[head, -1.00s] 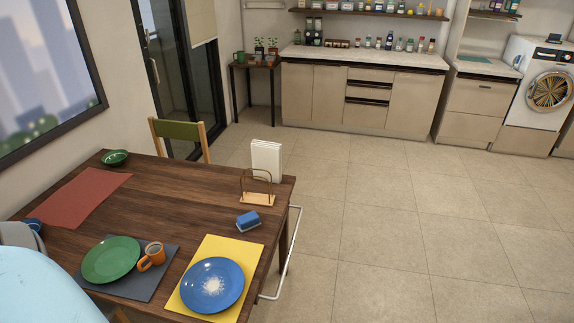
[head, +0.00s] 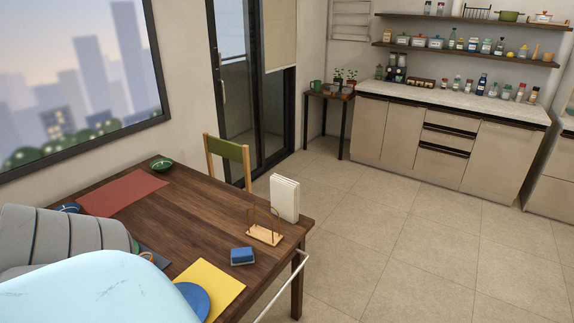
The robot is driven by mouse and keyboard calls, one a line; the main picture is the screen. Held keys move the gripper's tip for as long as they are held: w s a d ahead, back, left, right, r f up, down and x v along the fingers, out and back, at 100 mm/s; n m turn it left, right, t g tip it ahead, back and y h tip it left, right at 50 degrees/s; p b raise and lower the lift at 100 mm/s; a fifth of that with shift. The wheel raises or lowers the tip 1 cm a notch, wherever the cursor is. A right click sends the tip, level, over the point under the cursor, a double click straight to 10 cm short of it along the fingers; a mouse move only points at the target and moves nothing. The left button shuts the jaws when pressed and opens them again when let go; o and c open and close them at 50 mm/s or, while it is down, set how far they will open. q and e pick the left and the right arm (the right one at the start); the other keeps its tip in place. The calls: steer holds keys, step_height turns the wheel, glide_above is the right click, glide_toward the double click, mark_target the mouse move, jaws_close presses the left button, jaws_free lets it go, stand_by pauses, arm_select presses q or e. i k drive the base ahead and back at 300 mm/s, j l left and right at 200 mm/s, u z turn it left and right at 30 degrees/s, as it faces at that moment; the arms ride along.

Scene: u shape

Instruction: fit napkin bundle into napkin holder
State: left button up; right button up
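The napkin bundle (head: 285,198) is a white upright stack of folded napkins near the far right corner of the wooden table. The napkin holder (head: 265,236) has a light wooden base and thin wire hoops, and stands just in front of the bundle on the table. The bundle is behind the holder, not between its hoops. A pale blue and grey part of my own arm fills the lower left of the head view. Neither of my grippers shows.
The wooden table (head: 196,214) also bears a blue block-like item (head: 243,256), a yellow placemat (head: 222,284), a blue plate (head: 193,301), a red mat (head: 127,193) and a green bowl (head: 162,164). A green-backed chair (head: 228,152) stands behind it. Floor (head: 400,255) is clear on the right.

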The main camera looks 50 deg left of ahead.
mark_target(264, 235)
steer(key=i+u, duration=0.45)
steer(key=i, duration=0.25)
steer(key=i+l+u, duration=0.15)
steer(key=i+u, duration=0.35)
steer(key=i, duration=0.2)
steer(key=i+u, duration=0.2)
steer(key=u, duration=0.2)
steer(key=i+u, duration=0.35)
steer(key=i+l+u, duration=0.1)
steer(key=u, duration=0.3)
steer(key=i+l+u, duration=0.15)
steer(key=u, duration=0.2)
